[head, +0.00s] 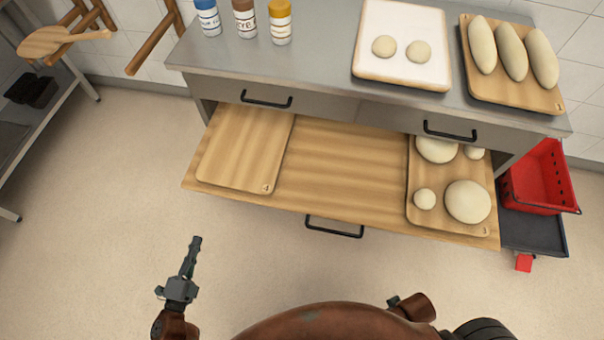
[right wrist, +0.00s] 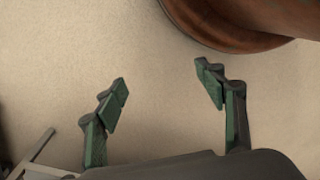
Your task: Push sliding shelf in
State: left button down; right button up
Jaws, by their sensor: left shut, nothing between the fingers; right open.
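The wooden sliding shelf (head: 340,170) sticks out from under the steel counter in the head view. Its front edge carries a black bar handle (head: 334,227). On it lie an empty board (head: 243,150) at the left and a board (head: 450,221) with several dough balls (head: 467,202) at the right. My left gripper (head: 195,242) is shut and empty, over the floor, in front of the shelf's left part and apart from it. My right gripper (right wrist: 161,72) is open and empty over bare floor in the right wrist view.
The counter (head: 320,72) above has two drawers with black handles. It holds bottles (head: 245,20), a white-topped board (head: 402,72) with two dough pieces and a board (head: 507,92) of loaves. A red crate (head: 540,182) stands right of the shelf. Floor (head: 100,200) at the left is clear.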

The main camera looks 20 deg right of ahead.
pick_arm(q)
jog(key=d+m+h, duration=0.1)
jog(key=b, duration=0.5)
send_near(216, 195)
jog(key=x, duration=0.6)
jog(key=shift+w+d+r, duration=0.15)
jog(key=shift+w+d, duration=0.1)
jog(key=shift+w, duration=0.05)
pick_arm(e)
jog(key=w+a+f+t+y, duration=0.1)
jog(key=w+a+f+t, duration=0.2)
jog(key=w+a+f, duration=0.3)
jog(key=shift+w+f+t+y, duration=0.35)
jog(key=shift+w+f, duration=0.2)
jog(key=shift+w, duration=0.2)
pick_arm(q)
jog(key=shift+w, duration=0.1)
pick_arm(e)
jog(key=shift+d, duration=0.1)
